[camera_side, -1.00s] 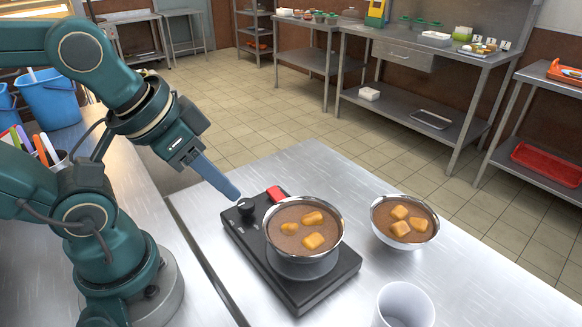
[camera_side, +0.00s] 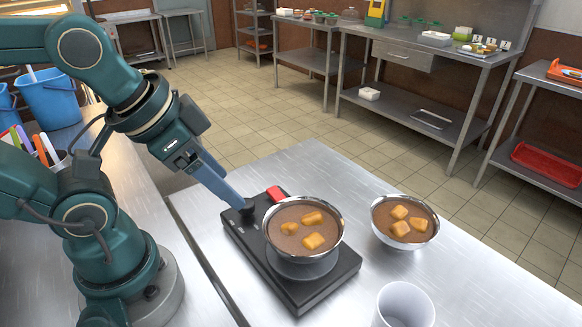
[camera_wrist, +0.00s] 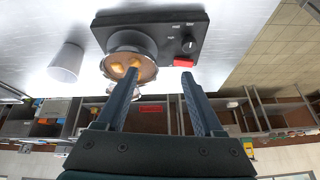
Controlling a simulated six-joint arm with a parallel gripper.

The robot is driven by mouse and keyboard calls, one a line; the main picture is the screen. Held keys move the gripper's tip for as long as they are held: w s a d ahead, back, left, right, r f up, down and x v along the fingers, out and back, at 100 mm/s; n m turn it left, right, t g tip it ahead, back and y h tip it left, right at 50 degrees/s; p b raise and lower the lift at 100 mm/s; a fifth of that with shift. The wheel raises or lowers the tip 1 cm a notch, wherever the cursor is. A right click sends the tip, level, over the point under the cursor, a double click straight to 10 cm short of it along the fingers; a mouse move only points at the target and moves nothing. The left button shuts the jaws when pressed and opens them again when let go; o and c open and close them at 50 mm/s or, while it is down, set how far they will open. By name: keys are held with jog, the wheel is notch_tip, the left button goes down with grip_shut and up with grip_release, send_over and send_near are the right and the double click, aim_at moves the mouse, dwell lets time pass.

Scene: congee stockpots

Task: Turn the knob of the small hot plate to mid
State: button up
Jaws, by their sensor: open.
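The small hot plate (camera_side: 315,288) is a black slab on the steel table, with a black knob (camera_side: 249,209) at its far left end. In the wrist view the knob (camera_wrist: 189,46) shows a pale pointer line, with small marks beside it too small to read. A red piece (camera_side: 276,192) sits at the plate's edge near the knob. My gripper (camera_side: 238,202) is open, its fingers slanting down to just above and beside the knob in the side view. Whether they touch it, I cannot tell. In the wrist view my gripper (camera_wrist: 160,73) holds nothing, its two fingers apart.
A metal pot (camera_side: 304,262) of brown food with yellow chunks stands on the hot plate, close to the knob. A similar bowl (camera_side: 405,243) stands to its right on the table. A white cup (camera_side: 405,305) is at the front. The table's far side (camera_side: 300,160) is clear.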

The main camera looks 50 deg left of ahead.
jog(key=w+m, duration=0.1)
jog(key=m, duration=0.2)
jog(key=m+g, duration=0.5)
send_over(248, 204)
notch_tip(248, 204, down, 5)
jog(key=shift+r, duration=0.15)
jog(key=shift+s+a+f+n+g, duration=0.1)
jog(key=shift+a+f+n+g, duration=0.05)
jog(key=shift+f, duration=0.3)
jog(key=shift+a+f+n+g, duration=0.1)
jog(key=shift+f+n+g, duration=0.05)
jog(key=shift+f, duration=2.45)
grip_shut()
